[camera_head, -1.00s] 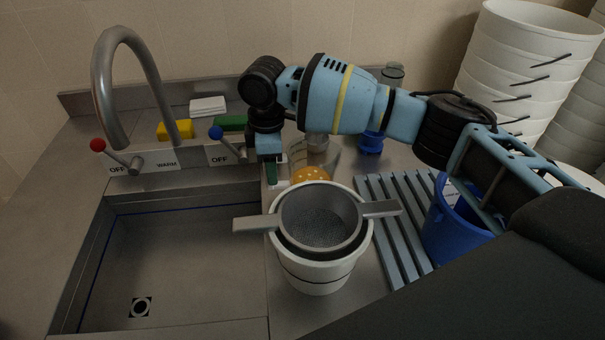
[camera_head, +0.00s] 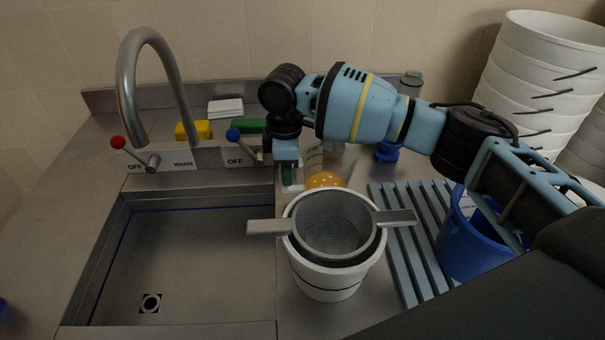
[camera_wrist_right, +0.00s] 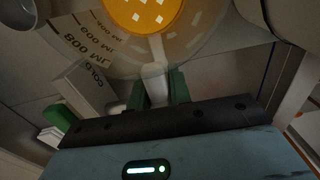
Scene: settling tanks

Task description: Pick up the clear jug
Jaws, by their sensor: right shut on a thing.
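The clear jug (camera_head: 314,158) stands behind the white bucket, partly hidden by my right arm and the bucket. In the right wrist view the see-through jug (camera_wrist_right: 190,60) shows volume marks on its side, and its pale handle lies between green fingers. My right gripper (camera_head: 288,178) is shut on that handle; it also shows in the right wrist view (camera_wrist_right: 160,90). An orange, white-dotted thing (camera_head: 326,180) shows at the jug; I cannot tell whether it is inside or beyond it. My left gripper is not in view.
A white bucket (camera_head: 325,284) with a grey two-handled strainer (camera_head: 335,225) stands close in front of the jug. The sink (camera_head: 200,265) and tap (camera_head: 128,95) are left. A slatted rack (camera_head: 400,245), blue bucket (camera_head: 465,245) and stacked white buckets (camera_head: 540,80) are right.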

